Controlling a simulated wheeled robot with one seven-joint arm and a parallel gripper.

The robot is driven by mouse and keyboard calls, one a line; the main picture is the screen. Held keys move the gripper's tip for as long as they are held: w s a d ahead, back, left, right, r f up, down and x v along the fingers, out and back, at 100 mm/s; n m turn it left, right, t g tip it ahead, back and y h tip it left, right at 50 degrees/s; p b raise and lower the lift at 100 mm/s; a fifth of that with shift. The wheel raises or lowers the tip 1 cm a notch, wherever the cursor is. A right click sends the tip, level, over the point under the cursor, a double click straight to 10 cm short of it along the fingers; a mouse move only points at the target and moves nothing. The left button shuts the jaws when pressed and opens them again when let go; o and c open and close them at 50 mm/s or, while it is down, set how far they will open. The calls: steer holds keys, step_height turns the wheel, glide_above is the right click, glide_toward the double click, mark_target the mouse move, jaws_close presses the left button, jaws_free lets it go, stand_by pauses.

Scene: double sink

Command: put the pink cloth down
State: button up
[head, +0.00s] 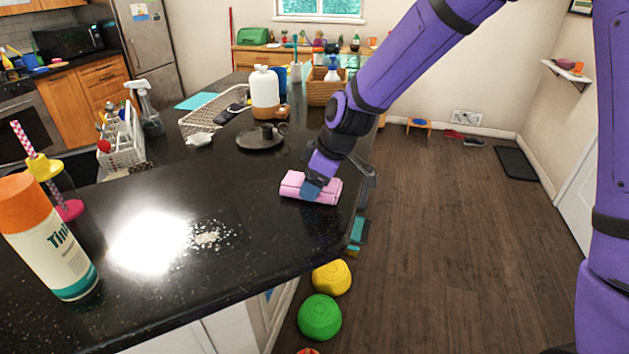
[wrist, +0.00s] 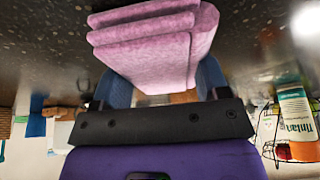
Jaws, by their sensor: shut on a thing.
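The folded pink cloth (head: 295,187) is at the right part of the black countertop (head: 200,270), near its right edge. My gripper (head: 312,188) points down at the cloth, and its blue fingers are shut on it. In the wrist view the folded cloth (wrist: 155,45) fills the space between my two blue fingers (wrist: 160,85). The cloth looks very close to or touching the countertop; I cannot tell which.
White crumbs (head: 207,236) lie left of the cloth. A dark plate (head: 262,138) with a lid-like piece and a soap bottle (head: 265,92) stand behind it. The counter between can and cloth is mostly free.

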steer(key=shift+s+f, duration=0.1)
steer(key=shift+f, duration=0.2)
steer(key=o, duration=0.9)
steer(key=shift+d+f, duration=0.1)
steer(key=shift+f, duration=0.05)
steer(key=shift+o, duration=0.3)
steer(key=shift+s+f, duration=0.15)
steer(key=shift+r, duration=0.35)
steer(key=w+v, duration=0.1)
steer(key=v, duration=1.1)
steer(key=s+d+r+m+t+h, duration=0.1)
steer(key=s+d+r+m, duration=0.2)
steer(key=s+d, duration=0.4)
steer(key=s+d+r+m+t+h, duration=0.1)
steer(key=s+d+r+m, duration=0.3)
steer(key=s, duration=0.5)
steer(key=s+d+r+m+t+h, duration=0.1)
steer(key=s+d+r+m+h, duration=0.1)
steer(key=s+d+r+m, duration=0.2)
steer(key=shift+s+d+m+t, duration=0.3)
steer(key=shift+s+d+m, duration=1.2)
steer(key=shift+s+d, duration=1.6)
